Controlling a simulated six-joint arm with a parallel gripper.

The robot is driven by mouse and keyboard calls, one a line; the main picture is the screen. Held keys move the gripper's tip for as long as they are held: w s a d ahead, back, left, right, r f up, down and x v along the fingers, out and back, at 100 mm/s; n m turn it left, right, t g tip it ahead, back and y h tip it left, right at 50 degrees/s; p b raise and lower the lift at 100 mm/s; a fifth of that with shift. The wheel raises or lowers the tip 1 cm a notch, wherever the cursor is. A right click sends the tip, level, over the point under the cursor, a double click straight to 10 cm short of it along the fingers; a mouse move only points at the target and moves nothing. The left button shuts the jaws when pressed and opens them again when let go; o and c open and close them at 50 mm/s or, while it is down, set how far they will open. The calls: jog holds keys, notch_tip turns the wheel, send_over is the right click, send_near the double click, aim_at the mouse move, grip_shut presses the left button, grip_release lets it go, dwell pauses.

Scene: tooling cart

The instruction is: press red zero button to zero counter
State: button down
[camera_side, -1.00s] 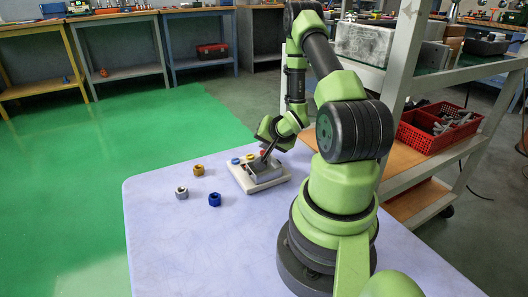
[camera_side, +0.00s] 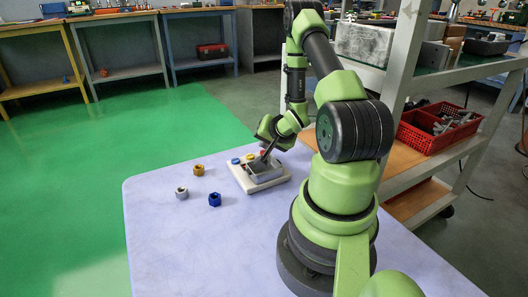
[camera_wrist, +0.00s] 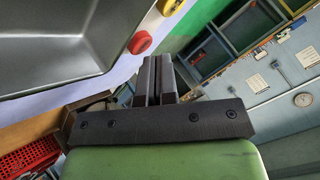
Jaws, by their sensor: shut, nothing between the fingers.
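The red button (camera_side: 263,152) sits on the far edge of a pale base plate (camera_side: 241,182) on the table, in a row with a yellow button (camera_side: 250,157) and a blue button (camera_side: 235,161). My gripper (camera_side: 265,156) is shut and empty, pointing down close beside the red button. In the wrist view the red button (camera_wrist: 140,42) lies just left of my fingertips (camera_wrist: 157,60), and part of the yellow button (camera_wrist: 170,6) shows above it. I cannot tell whether the fingertips touch the red button. No counter display can be made out.
A grey open tray (camera_side: 266,173) stands on the base plate beside the buttons. A cart shelf with a red basket (camera_side: 438,127) stands at the right.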

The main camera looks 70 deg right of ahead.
jog(key=shift+r, duration=0.45)
jog(key=shift+r, duration=0.1)
jog(key=shift+r, duration=2.4)
